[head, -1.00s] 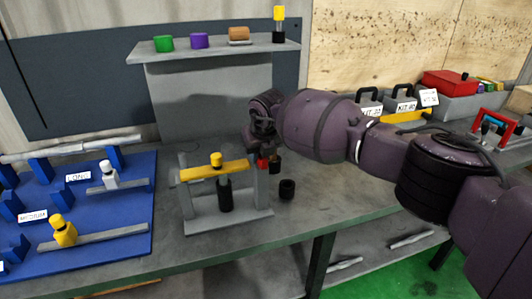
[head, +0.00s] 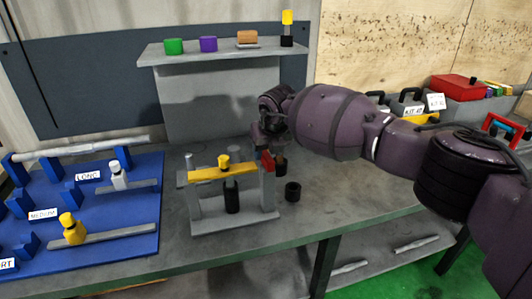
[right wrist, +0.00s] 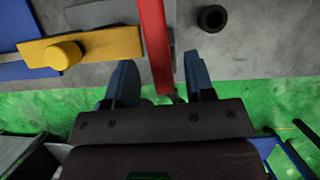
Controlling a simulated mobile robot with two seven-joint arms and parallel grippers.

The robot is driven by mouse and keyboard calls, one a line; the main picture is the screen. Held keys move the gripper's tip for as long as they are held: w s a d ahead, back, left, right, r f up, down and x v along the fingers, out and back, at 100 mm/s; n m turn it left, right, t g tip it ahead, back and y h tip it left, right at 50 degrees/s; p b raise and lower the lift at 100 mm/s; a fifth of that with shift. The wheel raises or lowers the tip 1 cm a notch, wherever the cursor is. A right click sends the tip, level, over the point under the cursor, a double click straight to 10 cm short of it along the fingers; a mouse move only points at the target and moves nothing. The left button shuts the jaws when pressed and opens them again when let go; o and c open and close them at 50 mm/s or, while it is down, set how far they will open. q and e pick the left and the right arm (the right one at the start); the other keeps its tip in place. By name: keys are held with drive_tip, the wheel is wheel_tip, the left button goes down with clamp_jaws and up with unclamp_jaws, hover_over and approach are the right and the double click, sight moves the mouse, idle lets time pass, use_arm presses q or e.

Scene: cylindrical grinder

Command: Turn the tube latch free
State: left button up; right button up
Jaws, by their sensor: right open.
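A grey stand (head: 235,222) on the bench carries a yellow bar (head: 205,175) with a yellow knob (head: 223,160) and a dark cylinder (head: 232,198) below it. A red lever (head: 268,161), which looks like the latch, is at the bar's right end. In the right wrist view, the red lever (right wrist: 155,45) runs between the fingers of my right gripper (right wrist: 160,62), beside the yellow bar (right wrist: 100,45). The right gripper (head: 269,140) is open around the lever, with gaps showing on both sides. My left gripper is out of view.
A black ring (head: 293,191) stands on the bench right of the stand. A blue rack (head: 110,240) with tubes lies at left. A grey shelf (head: 220,52) with coloured parts is behind. Kit boxes (head: 455,98) stand at back right.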

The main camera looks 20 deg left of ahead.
drive_tip(key=p+v, duration=0.1)
drive_tip(key=v, duration=0.7)
drive_tip(key=shift+r, duration=0.25)
